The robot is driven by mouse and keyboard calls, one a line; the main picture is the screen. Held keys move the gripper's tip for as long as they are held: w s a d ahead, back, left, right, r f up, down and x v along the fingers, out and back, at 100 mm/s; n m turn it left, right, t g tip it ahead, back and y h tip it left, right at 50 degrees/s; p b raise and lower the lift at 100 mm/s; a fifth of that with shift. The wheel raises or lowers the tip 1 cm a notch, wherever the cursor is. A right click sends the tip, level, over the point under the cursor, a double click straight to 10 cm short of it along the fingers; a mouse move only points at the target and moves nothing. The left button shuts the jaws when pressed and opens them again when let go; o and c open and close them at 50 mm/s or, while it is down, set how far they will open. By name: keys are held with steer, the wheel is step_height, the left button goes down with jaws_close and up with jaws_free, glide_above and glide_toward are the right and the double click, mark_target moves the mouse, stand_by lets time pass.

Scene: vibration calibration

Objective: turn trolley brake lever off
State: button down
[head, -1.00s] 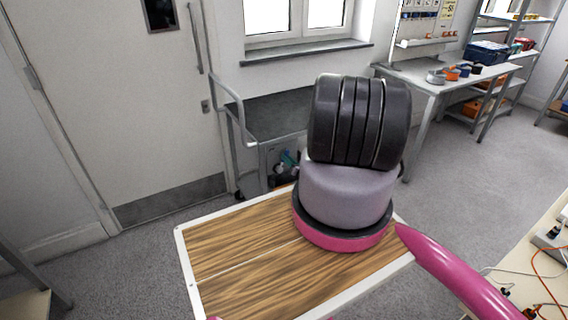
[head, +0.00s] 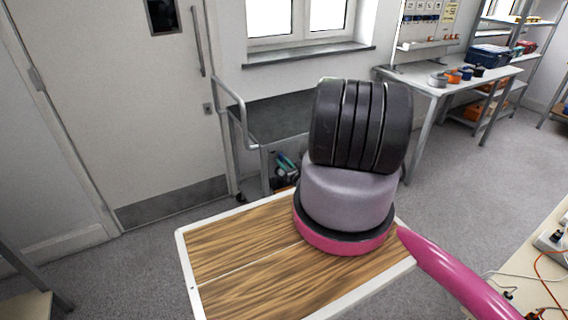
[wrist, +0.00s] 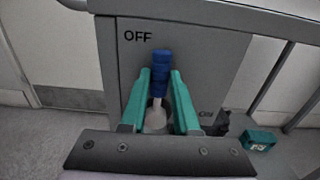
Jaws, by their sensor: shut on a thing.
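The brake lever (wrist: 160,75) has a ribbed blue grip on a pale metal stem. It stands nearly upright on a grey panel (wrist: 190,50) of the trolley, its top just below and right of the printed "OFF"; "ON" is at the lower right. My gripper (wrist: 163,80) has green fingers on both sides of the lever, shut on it. The lever's base is partly hidden by the fingers and the dark gripper body. In the head view the grey trolley (head: 275,118) stands below the window; my arm hides its right part, and the lever cannot be made out.
A closed white door (head: 120,110) is left of the trolley. A workbench (head: 440,88) with rolls of tape stands at the right, with shelving behind. A small green box (wrist: 259,139) lies right of the panel. Grey floor is open at the right.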

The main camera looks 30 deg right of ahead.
steer(key=shift+a, duration=0.1)
steer(key=c, duration=0.6)
jaws_free()
steer(key=shift+c, duration=0.2)
steer(key=s, duration=1.1)
steer(key=shift+d, duration=0.2)
steer(key=shift+w, duration=0.1)
